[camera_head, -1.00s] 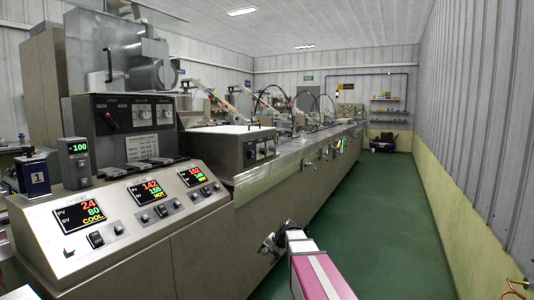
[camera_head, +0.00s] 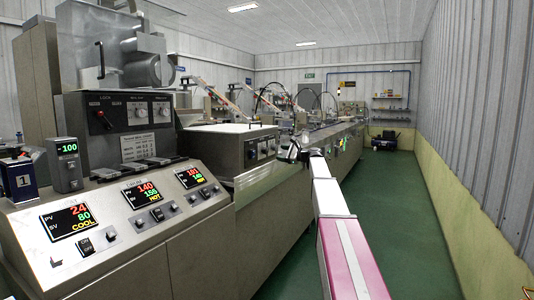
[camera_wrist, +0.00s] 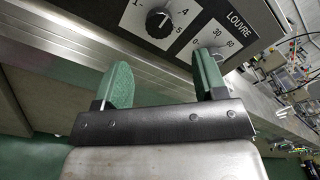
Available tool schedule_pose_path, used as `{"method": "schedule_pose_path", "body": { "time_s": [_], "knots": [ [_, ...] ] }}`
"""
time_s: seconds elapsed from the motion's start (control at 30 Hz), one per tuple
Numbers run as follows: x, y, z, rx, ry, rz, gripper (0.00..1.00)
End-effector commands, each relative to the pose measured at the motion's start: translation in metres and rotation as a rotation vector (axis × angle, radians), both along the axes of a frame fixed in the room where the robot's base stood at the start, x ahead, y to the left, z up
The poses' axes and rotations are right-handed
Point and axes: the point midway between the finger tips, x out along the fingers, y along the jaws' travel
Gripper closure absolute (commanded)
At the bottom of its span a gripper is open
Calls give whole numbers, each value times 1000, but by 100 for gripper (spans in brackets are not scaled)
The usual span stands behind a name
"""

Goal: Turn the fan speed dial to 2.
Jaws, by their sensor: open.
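In the wrist view a black dial (camera_wrist: 158,22) sits on a white plate with a numbered scale; 1, 4 and 5 are readable. I take it as the fan speed dial; its title is out of frame and its setting is unclear. A second scale marked LOUVRE is to its right, its knob mostly hidden by a finger. My gripper (camera_wrist: 163,78) is open and empty, its green fingers short of the dial panel. In the head view my gripper (camera_head: 293,152) is beside the grey control box (camera_head: 225,150), whose front has several small knobs.
A sloped console (camera_head: 110,225) with lit displays and switches stands at the front left. The long machine line (camera_head: 330,132) runs back behind my arm. The green aisle floor (camera_head: 385,210) to the right is clear up to the wall.

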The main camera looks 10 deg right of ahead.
Motion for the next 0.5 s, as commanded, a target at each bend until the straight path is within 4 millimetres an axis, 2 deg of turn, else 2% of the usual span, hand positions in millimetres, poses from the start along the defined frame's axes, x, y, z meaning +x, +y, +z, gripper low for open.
{"method": "schedule_pose_path", "body": {
  "time_s": [0.5],
  "knots": [
    [52,66,0,-2,-1,1,35]
  ]
}}
